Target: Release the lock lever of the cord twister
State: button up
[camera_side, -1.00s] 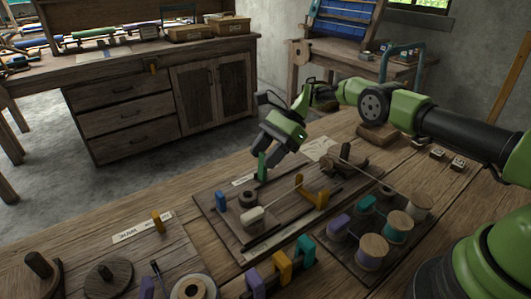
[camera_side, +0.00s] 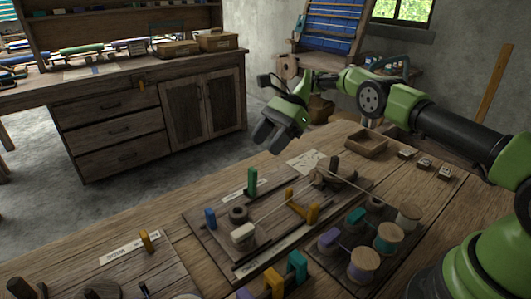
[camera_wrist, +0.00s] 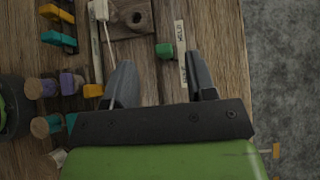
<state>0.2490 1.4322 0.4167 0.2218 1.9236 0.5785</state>
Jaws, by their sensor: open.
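The cord twister appears to be the dark wooden board (camera_side: 215,232) on the bench, with cords, a blue peg (camera_side: 210,218), a dark ring (camera_side: 238,213) and yellow pieces (camera_side: 312,213). An upright green lever (camera_side: 252,182) stands at its far edge beside a pale label; I cannot tell for certain that it is the lock lever. My gripper (camera_side: 264,143) is open and empty, above and beyond the green lever, apart from it. In the wrist view, the green lever (camera_wrist: 165,51) shows between my open fingertips (camera_wrist: 158,65), beside the label (camera_wrist: 181,52).
Several thread spools (camera_side: 364,264) stand on a board at the right. A small wooden tray (camera_side: 365,145) lies at the back of the bench. Another board with a yellow lever (camera_side: 146,242) is at the front left. The air around my gripper is clear.

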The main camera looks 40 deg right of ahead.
jog(key=shift+r, duration=2)
